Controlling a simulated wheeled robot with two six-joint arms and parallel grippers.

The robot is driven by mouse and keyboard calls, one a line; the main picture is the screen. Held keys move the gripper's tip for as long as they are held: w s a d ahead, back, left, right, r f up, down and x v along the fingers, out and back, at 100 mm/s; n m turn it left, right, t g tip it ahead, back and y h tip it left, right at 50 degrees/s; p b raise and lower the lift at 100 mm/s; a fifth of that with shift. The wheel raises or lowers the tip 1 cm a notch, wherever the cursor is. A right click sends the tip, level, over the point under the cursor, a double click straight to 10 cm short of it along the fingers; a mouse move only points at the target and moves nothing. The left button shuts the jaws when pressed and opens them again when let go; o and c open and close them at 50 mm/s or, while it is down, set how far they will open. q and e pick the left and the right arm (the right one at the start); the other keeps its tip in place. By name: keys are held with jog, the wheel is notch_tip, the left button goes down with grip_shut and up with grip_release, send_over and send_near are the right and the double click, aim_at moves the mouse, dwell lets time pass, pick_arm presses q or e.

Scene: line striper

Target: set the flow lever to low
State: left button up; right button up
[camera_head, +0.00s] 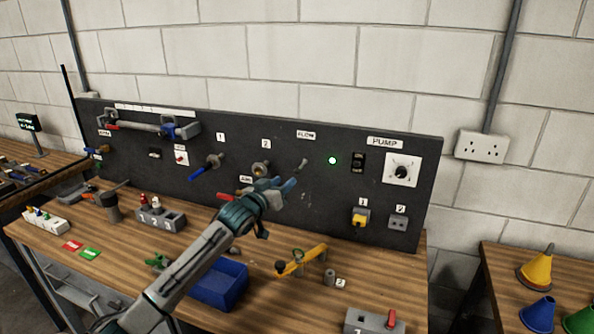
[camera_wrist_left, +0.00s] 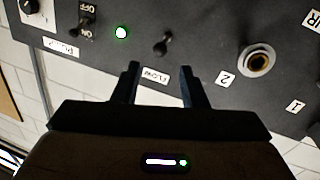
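The flow lever (camera_head: 302,164) is a small stubby lever on the dark panel (camera_head: 340,205), below the FLOW label (camera_head: 306,135). In the left wrist view, which is turned upside down, the lever (camera_wrist_left: 163,46) is dark and stands tilted. My left gripper (camera_head: 289,185) is in front of the panel, just below and left of the lever in the head view. In the left wrist view its two fingers (camera_wrist_left: 159,78) are spread apart with nothing between them. The lever lies beyond the fingertips, apparently untouched. My right gripper is not in view.
A lit green lamp (camera_head: 332,160), a black switch (camera_head: 358,162) and the PUMP dial (camera_head: 401,170) are right of the lever. Valve fitting 2 (camera_head: 261,169) is to its left. A blue bin (camera_head: 218,287) and a yellow-handled tool (camera_head: 303,260) are on the bench below.

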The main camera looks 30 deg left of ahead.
aim_at(295, 173)
pick_arm(q)
jog(key=w+p, duration=0.1)
jog(key=w, duration=0.6)
jog(key=shift+w+a+p, duration=0.15)
jog(key=shift+p, duration=0.25)
jog(key=shift+w, duration=0.6)
jog(key=shift+f, duration=0.1)
jog(key=shift+c, duration=0.5)
grip_shut()
